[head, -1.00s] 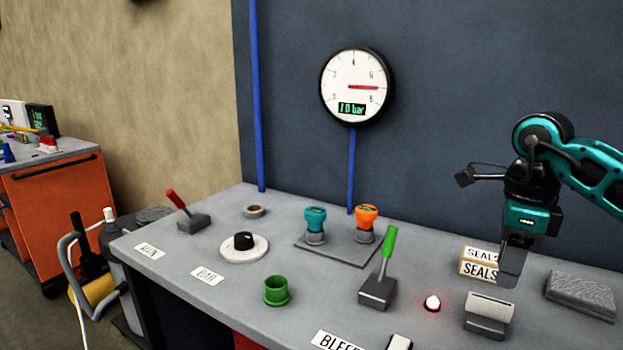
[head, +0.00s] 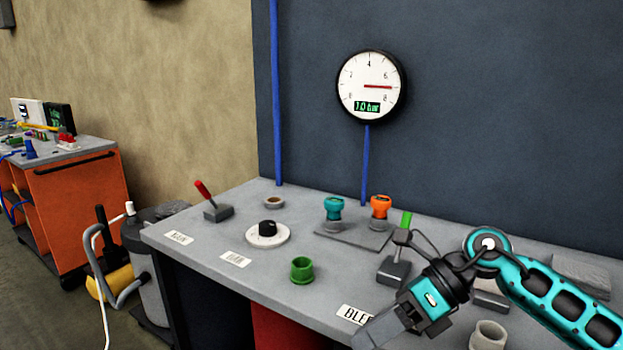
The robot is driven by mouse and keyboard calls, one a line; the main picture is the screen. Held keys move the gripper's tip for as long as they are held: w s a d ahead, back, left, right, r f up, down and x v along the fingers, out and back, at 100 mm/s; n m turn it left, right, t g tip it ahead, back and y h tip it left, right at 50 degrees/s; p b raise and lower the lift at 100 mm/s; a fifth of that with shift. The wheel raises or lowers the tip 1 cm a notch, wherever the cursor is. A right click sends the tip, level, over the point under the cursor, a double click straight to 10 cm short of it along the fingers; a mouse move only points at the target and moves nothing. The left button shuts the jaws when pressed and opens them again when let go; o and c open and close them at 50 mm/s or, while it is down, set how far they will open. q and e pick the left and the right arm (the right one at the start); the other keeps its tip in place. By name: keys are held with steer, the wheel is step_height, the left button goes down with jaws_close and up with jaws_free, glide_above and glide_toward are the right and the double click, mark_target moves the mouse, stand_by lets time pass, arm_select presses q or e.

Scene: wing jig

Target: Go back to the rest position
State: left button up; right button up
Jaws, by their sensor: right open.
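My right gripper (head: 382,328) hangs over the front right of the grey bench (head: 205,238), pointing down and to the left. Its arm comes in from the right. It is open and I see nothing in it. It covers part of the bleed label (head: 355,314). The green-handled lever (head: 394,268) stands just behind it, partly hidden by the wrist. My left gripper is not in view.
On the bench stand a red-handled lever (head: 217,212), a black knob (head: 267,230), a green cup (head: 302,270), teal (head: 333,208) and orange (head: 380,207) fittings, and a grey cup (head: 489,334). A gauge (head: 371,86) hangs on the wall. An orange cart (head: 75,205) stands left.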

steer(key=s+a+r+m+t+y, duration=0.1)
steer(key=a+r+m+t+y, duration=0.1)
steer(key=a+m+t+y, duration=0.6)
steer(key=d+f+m+t+h, duration=0.5)
steer(key=d+f+m+h, duration=0.15)
steer(key=m, duration=0.75)
steer(key=d+f+m+t+h, duration=0.55)
steer(key=f+m, duration=0.25)
steer(key=m, duration=0.6)
steer(key=s+d+f+m+g+h, duration=0.2)
steer(key=s+f+m, duration=0.2)
steer(key=s+f, duration=0.2)
steer(key=s+d+f+m+g+h, duration=0.2)
steer(key=s+d+f+m+g, duration=0.1)
steer(key=f, duration=0.5)
steer(key=s+m, duration=0.1)
steer(key=s, duration=0.1)
steer(key=shift+s+m+g+h, duration=0.3)
steer(key=shift+s+g+h, duration=0.05)
steer(key=shift+s+h, duration=0.05)
steer(key=shift+w+r, duration=0.1)
